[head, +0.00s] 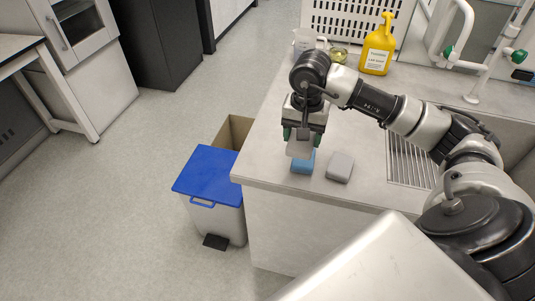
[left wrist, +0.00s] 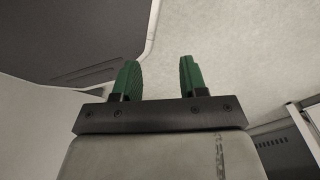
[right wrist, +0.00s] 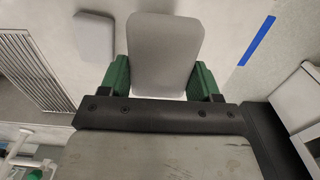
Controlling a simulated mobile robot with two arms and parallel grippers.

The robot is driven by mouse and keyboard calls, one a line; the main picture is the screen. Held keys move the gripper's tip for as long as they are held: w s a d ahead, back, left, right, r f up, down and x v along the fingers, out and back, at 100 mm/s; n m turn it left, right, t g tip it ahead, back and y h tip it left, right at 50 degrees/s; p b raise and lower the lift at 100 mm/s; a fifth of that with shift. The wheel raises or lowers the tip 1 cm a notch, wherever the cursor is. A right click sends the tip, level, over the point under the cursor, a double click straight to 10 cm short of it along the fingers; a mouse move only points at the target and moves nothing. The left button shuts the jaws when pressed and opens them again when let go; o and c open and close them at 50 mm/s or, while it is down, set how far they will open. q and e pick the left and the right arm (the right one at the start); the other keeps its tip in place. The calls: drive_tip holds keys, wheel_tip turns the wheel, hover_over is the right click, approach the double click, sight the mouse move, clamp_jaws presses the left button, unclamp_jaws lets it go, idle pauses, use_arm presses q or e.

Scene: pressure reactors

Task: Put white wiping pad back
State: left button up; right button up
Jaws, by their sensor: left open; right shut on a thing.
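My right gripper (head: 303,132) is shut on a white wiping pad (head: 299,148) and holds it over the counter's left part. The held pad shows large between the green fingers in the right wrist view (right wrist: 165,55).
The counter (head: 270,160) has a drain grid (head: 408,163) and sink at right. A yellow soap bottle (head: 377,48), a beaker (head: 304,41) and a white rack (head: 345,22) stand at the back. A blue-lidded bin (head: 208,172) stands on the floor left of the counter.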

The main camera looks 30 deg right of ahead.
drive_tip(key=p, duration=0.2)
hover_over(269, 152)
wheel_tip(269, 152, down, 6)
drive_tip(key=shift+s+r, duration=0.15)
drive_tip(key=shift+a+f, duration=0.1)
drive_tip(key=shift+f, duration=0.25)
wheel_tip(269, 152, down, 4)
drive_tip(key=shift+r+p, duration=0.2)
drive_tip(key=shift+p, duration=0.35)
drive_tip(key=shift+f, duration=0.15)
drive_tip(key=o, duration=0.8)
use_arm(q)
drive_tip(key=s+r, duration=0.2)
drive_tip(key=r, duration=0.1)
drive_tip(key=shift+a, duration=0.3)
use_arm(e)
drive_tip(key=shift+o, duration=0.2)
